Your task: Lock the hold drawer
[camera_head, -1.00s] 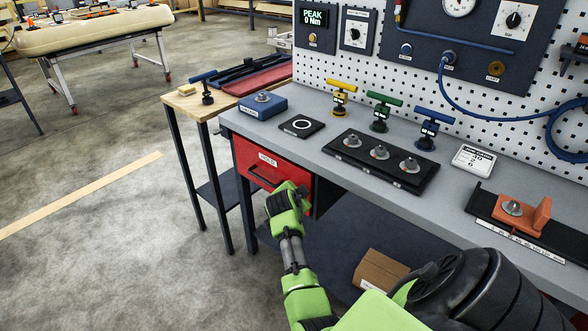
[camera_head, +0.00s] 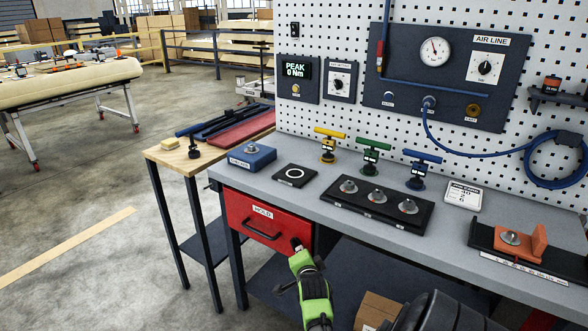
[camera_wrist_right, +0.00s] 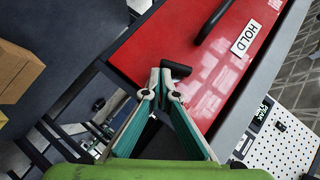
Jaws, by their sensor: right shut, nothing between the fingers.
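The red hold drawer (camera_head: 238,207) sits under the left end of the bench, with a white HOLD label and a dark handle (camera_head: 262,231). It looks closed. It also shows in the right wrist view (camera_wrist_right: 205,85), tilted. A small black cylindrical knob (camera_wrist_right: 178,69) stands out near the drawer's end, away from the label. My right gripper (camera_head: 297,244) is shut and empty, with its fingertips (camera_wrist_right: 160,80) at this knob. I cannot tell whether they touch it. The gripper partly hides the drawer's right end in the head view. My left gripper is not in view.
The bench top (camera_head: 335,215) holds a blue block (camera_head: 252,156), a black socket tray (camera_head: 372,203), T-handled tools and an orange fixture (camera_head: 520,245). A wooden side table (camera_head: 172,160) stands left. A cardboard box (camera_head: 375,310) lies below. Floor at left is clear.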

